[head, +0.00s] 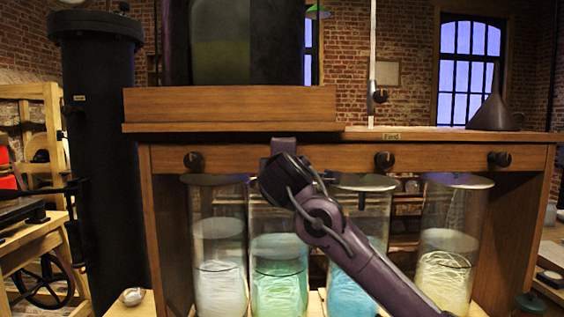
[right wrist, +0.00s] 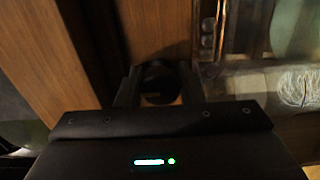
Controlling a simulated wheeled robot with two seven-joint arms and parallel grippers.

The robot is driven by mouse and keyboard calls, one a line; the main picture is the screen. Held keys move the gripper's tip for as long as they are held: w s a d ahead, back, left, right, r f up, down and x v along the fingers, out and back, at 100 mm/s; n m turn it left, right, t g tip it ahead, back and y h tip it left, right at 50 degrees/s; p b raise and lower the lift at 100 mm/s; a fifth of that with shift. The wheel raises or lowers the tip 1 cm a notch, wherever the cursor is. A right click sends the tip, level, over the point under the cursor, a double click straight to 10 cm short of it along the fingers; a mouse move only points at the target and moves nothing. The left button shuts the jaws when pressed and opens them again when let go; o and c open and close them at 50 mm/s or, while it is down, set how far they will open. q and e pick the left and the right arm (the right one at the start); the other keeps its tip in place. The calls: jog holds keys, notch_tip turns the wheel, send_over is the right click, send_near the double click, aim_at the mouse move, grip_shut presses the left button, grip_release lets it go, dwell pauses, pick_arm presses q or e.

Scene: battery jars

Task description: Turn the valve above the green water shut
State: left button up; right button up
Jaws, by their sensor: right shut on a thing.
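The jar of green water (head: 279,275) stands second from the left in the row under the wooden beam. My right gripper (head: 283,148) is up at the beam above this jar and hides the valve there in the head view. In the right wrist view, the dark round knob of that valve (right wrist: 158,84) sits between the two fingers of the gripper (right wrist: 158,90), which is shut on it. How far the valve is turned cannot be told. My left gripper is not in view.
Other dark valves sit on the beam above the pale jar (head: 193,160), the blue jar (head: 385,160) and the yellow jar (head: 499,159). My right forearm crosses in front of the blue jar (head: 352,290). A dark funnel (head: 495,115) stands on the shelf at right.

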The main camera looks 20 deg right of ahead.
jog(key=o, duration=0.9)
jog(key=shift+o, duration=0.2)
